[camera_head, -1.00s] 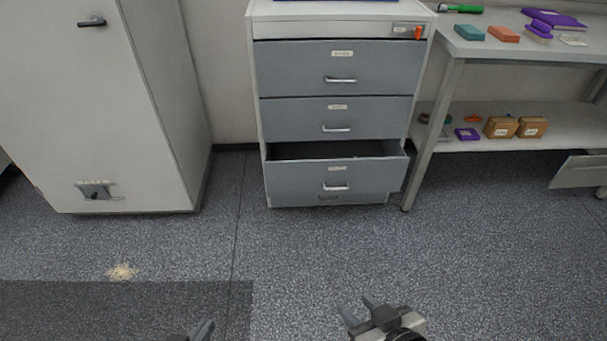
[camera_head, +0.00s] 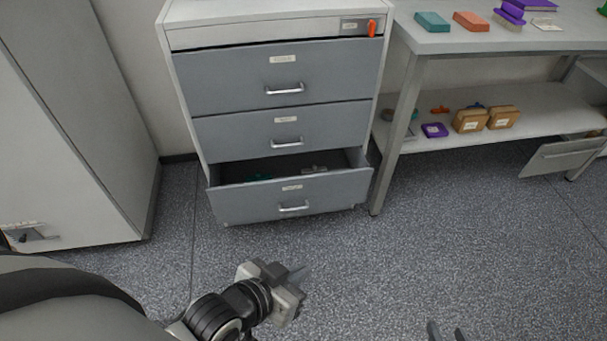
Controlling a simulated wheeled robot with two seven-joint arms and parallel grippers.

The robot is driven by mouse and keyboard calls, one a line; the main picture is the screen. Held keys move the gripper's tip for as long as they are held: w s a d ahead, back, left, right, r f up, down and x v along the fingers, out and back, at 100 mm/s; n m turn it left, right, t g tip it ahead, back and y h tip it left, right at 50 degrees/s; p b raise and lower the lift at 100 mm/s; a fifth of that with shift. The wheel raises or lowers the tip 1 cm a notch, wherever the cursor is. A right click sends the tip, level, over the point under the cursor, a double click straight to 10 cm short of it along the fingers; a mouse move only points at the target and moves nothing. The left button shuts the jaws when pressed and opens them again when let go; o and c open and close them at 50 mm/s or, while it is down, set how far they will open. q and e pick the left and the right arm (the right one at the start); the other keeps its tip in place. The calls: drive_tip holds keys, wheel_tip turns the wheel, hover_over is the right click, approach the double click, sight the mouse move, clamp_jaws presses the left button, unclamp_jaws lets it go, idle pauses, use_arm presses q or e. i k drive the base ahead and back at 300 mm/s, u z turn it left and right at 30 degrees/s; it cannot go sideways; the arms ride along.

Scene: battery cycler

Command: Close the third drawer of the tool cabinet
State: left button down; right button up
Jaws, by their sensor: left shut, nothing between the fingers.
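The tool cabinet (camera_head: 176,62) stands at the upper middle, with grey drawer fronts and silver handles. Its third drawer (camera_head: 240,203) from the top is pulled out, and some items show inside it, too dark to name. The two drawers above are shut. My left gripper (camera_head: 300,278) is shut and empty, in front of and below the third drawer's front, apart from it. My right gripper (camera_head: 447,331) shows only its fingertips at the bottom edge, spread apart with nothing between them.
A tall light cabinet (camera_head: 90,120) stands at the left. A workbench (camera_head: 440,40) with a lower shelf is at the right; boxes (camera_head: 486,119) sit on the shelf. A grey panel or drawer (camera_head: 560,158) juts out at far right. The floor before the drawer is clear.

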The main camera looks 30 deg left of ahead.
sight(346, 181)
drive_tip(key=u, duration=0.35)
drive_tip(key=i, duration=1.05)
drive_tip(key=u, duration=0.85)
